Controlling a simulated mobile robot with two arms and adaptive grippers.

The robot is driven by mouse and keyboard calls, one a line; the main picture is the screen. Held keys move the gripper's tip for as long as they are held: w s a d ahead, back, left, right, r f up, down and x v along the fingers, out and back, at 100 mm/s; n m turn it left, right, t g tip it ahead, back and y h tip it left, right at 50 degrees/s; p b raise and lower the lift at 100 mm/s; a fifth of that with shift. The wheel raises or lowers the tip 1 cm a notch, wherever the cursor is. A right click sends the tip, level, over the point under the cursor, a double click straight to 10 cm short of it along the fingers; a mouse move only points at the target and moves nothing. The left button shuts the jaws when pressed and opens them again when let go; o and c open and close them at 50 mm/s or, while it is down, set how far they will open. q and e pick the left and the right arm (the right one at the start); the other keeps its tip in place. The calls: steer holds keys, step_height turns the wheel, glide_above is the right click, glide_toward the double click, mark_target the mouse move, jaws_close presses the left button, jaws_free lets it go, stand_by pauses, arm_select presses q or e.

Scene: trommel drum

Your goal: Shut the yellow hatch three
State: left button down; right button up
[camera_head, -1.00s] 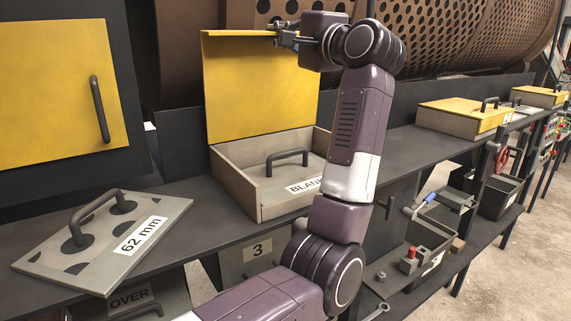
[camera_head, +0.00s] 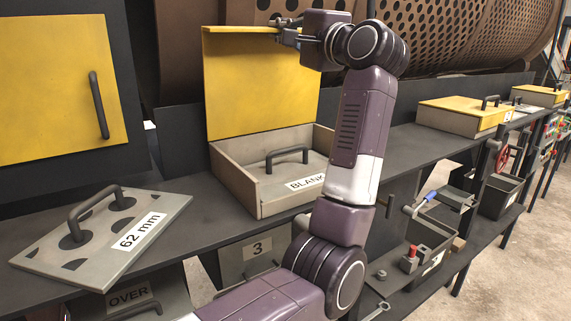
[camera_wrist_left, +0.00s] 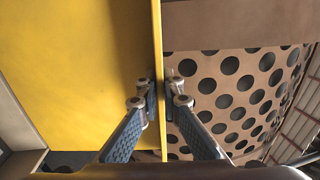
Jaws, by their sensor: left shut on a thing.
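The yellow hatch (camera_head: 258,90) stands upright, open, at the back of a grey box (camera_head: 240,200) above the "3" label (camera_head: 258,247). In the box lies a grey plate marked BLANK (camera_head: 302,172) with a dark handle. My left gripper (camera_head: 280,36) is at the hatch's top edge. In the left wrist view its two fingers (camera_wrist_left: 162,92) close on either side of the edge of the yellow panel (camera_wrist_left: 85,70). The hatch's handle is not visible. My right gripper is not in view.
A plate marked 62 mm (camera_head: 105,232) lies on the dark shelf (camera_head: 175,200) at left. A closed yellow hatch (camera_head: 55,85) with a handle is beside it. The perforated drum (camera_head: 450,40) is behind. Other yellow-lidded boxes (camera_head: 465,113) stand far right.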

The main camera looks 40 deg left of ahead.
arm_select(q)
steer(key=d+b, duration=0.1)
steer(key=s+d+f+y+b, duration=0.1)
steer(key=b, duration=0.1)
steer(key=shift+d+t, duration=0.3)
steer(key=shift+t, duration=0.1)
steer(key=d+b, duration=0.1)
steer(key=s+d+f+y+b, duration=0.1)
steer(key=b, duration=0.1)
steer(key=d+b, duration=0.1)
steer(key=b, duration=0.1)
steer(key=shift+s+f+y, duration=0.15)
steer(key=shift+f+y, duration=0.2)
steer(key=shift+y, duration=0.05)
stand_by(0.3)
steer(key=shift+f, duration=0.1)
